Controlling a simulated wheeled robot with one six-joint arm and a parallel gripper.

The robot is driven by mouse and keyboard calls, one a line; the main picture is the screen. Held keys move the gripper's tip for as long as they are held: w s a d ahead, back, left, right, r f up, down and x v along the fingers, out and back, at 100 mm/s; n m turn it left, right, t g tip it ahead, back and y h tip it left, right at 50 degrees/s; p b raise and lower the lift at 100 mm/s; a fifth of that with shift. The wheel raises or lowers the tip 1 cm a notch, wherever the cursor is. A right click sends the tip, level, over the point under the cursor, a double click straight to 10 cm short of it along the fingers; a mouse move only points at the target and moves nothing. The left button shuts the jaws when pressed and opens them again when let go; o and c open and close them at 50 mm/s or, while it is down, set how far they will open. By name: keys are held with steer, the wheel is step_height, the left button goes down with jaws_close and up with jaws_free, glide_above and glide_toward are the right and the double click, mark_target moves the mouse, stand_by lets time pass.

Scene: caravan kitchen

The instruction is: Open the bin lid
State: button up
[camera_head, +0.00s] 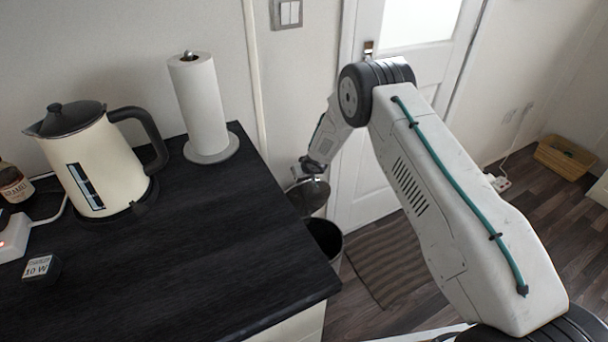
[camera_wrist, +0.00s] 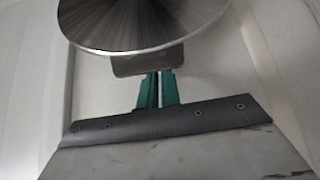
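The bin (camera_head: 326,236) stands on the floor beyond the right edge of the counter, partly hidden by it. Its open dark mouth shows. The round metal lid (camera_head: 309,196) is raised and tilted up above the mouth. In the wrist view the brushed-steel lid (camera_wrist: 145,22) fills the top, with a dark tab (camera_wrist: 148,63) at its lower edge. My gripper (camera_head: 311,166) is at the lid's upper edge. Its green fingers (camera_wrist: 157,78) are close together, with tips at the tab's lower edge. I cannot tell whether the tab is pinched between them.
The dark counter (camera_head: 190,255) holds a cream kettle (camera_head: 95,160) and a paper towel roll (camera_head: 200,105). A white door (camera_head: 375,180) is behind the bin. A striped mat (camera_head: 390,258) lies on the floor right of the bin.

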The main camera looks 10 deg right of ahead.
steer(key=o, duration=1.8)
steer(key=shift+d, duration=0.1)
steer(key=shift+c, duration=0.2)
steer(key=v, duration=0.8)
